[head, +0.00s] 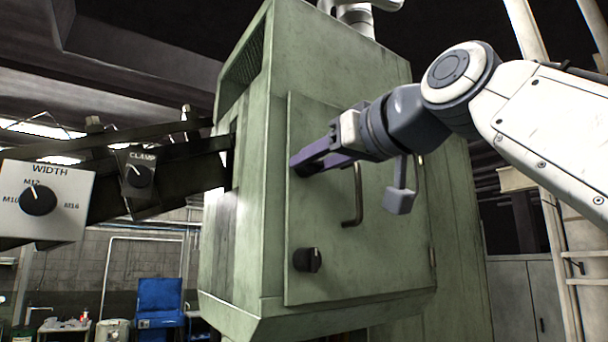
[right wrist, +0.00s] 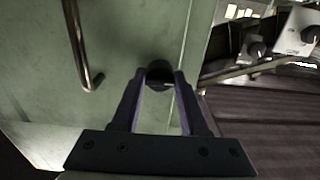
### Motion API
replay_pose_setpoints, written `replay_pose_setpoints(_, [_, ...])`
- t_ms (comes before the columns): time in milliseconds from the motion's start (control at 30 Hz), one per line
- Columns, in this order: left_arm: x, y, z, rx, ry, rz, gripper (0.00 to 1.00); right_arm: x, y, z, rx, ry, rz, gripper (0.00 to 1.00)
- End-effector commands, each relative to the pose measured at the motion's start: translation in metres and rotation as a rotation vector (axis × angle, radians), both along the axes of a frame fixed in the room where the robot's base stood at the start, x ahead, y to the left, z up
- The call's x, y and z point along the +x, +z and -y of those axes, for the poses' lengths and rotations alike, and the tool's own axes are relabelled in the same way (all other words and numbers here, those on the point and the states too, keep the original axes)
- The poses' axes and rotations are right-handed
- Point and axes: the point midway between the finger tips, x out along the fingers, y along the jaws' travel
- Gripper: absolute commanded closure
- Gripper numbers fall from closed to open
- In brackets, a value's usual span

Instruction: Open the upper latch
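The green cabinet door (head: 330,265) carries a black lower latch knob (head: 307,260) near its lower left edge. My right gripper (head: 297,165) reaches in from the right to the upper left edge of the door and covers the upper latch in the head view. In the right wrist view, a dark round knob, the upper latch (right wrist: 159,72), shows between the tips of my right gripper (right wrist: 160,78). The fingers stand apart on either side of it; whether they touch it I cannot tell. My left gripper is in neither view.
A bent metal handle (head: 358,195) stands out from the door beside my right gripper; it also shows in the right wrist view (right wrist: 78,45). Left of the cabinet are a WIDTH dial panel (head: 60,205) and a CLAMP dial (head: 139,176).

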Motion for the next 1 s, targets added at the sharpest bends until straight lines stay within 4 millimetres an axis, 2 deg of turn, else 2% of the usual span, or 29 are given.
replay_pose_setpoints(200, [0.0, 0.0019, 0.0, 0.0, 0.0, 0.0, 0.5, -0.0003, 0.0008, -0.0003, 0.039, 0.001, -0.028, 1.0])
replay_pose_setpoints(433, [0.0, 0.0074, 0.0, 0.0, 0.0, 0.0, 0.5, -0.0005, 0.0007, -0.0004, 0.299, 0.001, -0.217, 1.0])
replay_pose_setpoints(667, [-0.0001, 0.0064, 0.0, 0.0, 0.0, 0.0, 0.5, -0.0004, 0.0001, -0.0004, 0.415, 0.002, -0.301, 1.0])
replay_pose_setpoints(1000, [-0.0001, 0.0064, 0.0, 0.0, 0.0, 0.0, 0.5, -0.0004, 0.0001, -0.0003, 0.745, 0.002, -0.541, 1.0])
